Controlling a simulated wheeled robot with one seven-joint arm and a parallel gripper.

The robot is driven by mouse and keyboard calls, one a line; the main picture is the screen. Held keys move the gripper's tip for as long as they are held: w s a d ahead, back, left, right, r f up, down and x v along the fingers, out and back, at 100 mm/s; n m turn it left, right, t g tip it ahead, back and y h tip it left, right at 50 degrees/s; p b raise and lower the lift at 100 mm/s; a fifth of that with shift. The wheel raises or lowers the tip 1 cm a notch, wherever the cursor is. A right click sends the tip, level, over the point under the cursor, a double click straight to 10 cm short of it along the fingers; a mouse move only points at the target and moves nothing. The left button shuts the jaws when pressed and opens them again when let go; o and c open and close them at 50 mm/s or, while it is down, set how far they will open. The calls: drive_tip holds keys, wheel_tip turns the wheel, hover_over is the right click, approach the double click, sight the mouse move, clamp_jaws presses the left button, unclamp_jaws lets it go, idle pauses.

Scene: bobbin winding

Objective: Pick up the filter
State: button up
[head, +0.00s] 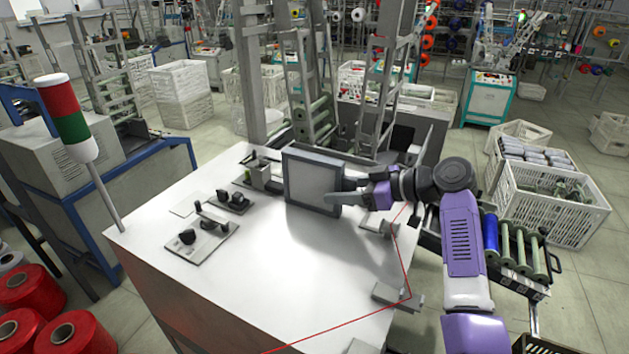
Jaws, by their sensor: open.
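A grey, framed rectangular panel (312,180) stands upright on the white machine top, left of my gripper; it may be the filter, but I cannot tell for sure. My gripper (338,192) points left at the panel's right edge, with its fingers apart. One finger overlaps the panel's right side in the picture. I cannot tell whether they touch. Nothing shows held between the fingers. My purple arm comes in from the right.
The white machine top (265,290) has dark knobs on plates (202,238) at left and metal brackets (397,297) at right. A red thread runs across its right side. A red-green signal light (66,115) stands at left. A white crate (550,195) stands right.

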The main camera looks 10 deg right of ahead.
clamp_jaws()
drive_tip(key=shift+r, duration=0.15)
